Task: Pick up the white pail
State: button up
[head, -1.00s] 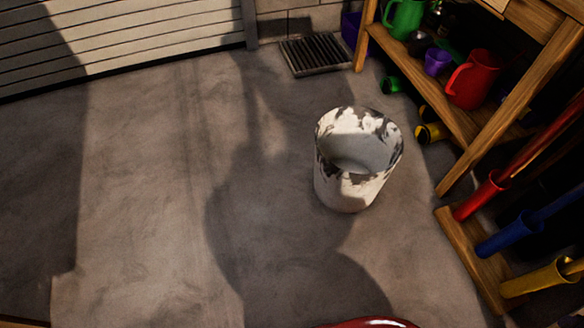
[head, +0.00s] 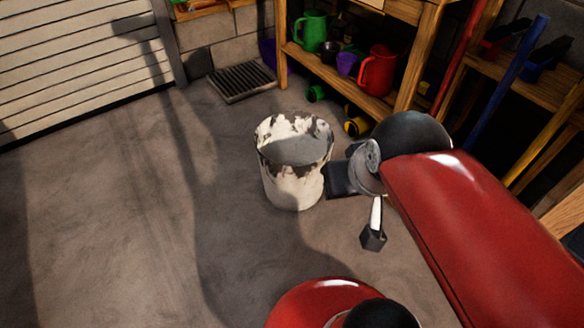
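The white pail (head: 292,188) stands upright on the concrete floor near the middle of the head view, with dark worn patches on its wall and rim. Its open top faces up and I see some of its grey inside. My gripper (head: 357,208) is just right of the pail in the picture, at the end of my red arm. Its two dark fingertips are apart with nothing between them. One dark finger appears close to the pail's right side; I cannot tell whether it touches.
A wooden shelf (head: 345,82) at the back right holds a green jug (head: 314,32), a purple cup (head: 347,63) and a red jug (head: 377,72). A floor grate (head: 241,82) lies behind the pail. The floor to the left is clear.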

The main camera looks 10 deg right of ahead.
aim_at(293, 147)
jog(key=i+j+z, duration=0.2)
jog(key=i, duration=0.35)
jog(key=i+j+z, duration=0.2)
jog(key=i+j, duration=0.2)
jog(key=i, duration=0.1)
